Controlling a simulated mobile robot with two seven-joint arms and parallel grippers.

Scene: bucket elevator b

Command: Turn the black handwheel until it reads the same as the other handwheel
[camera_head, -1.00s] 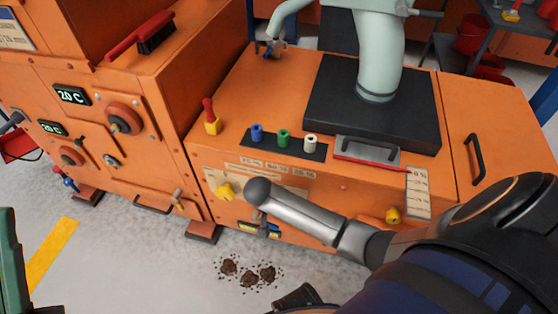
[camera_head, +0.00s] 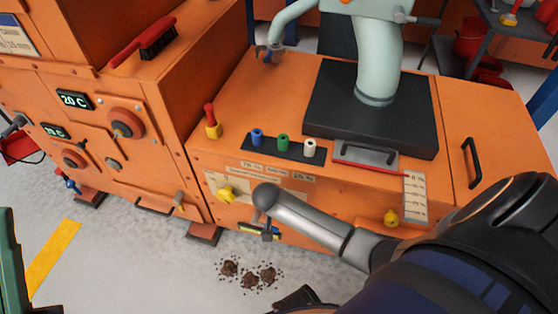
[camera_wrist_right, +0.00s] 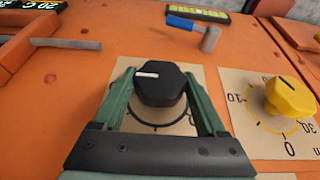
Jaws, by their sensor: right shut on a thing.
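In the right wrist view the black handwheel (camera_wrist_right: 161,88) sits on a beige dial plate, its white mark pointing left. My right gripper (camera_wrist_right: 160,78) has its green fingers on both sides of this handwheel, shut on it. The plate's scale is mostly hidden. The yellow handwheel (camera_wrist_right: 290,97) stands to its right on another plate with printed numbers, its black mark pointing up and left. In the head view the yellow handwheel (camera_head: 226,193) is on the orange front panel, left of my right arm, which hides the black one. My left gripper is not identifiable.
Red-rimmed wheels (camera_head: 125,121) are on the left machine. Dark debris (camera_head: 250,273) lies on the floor.

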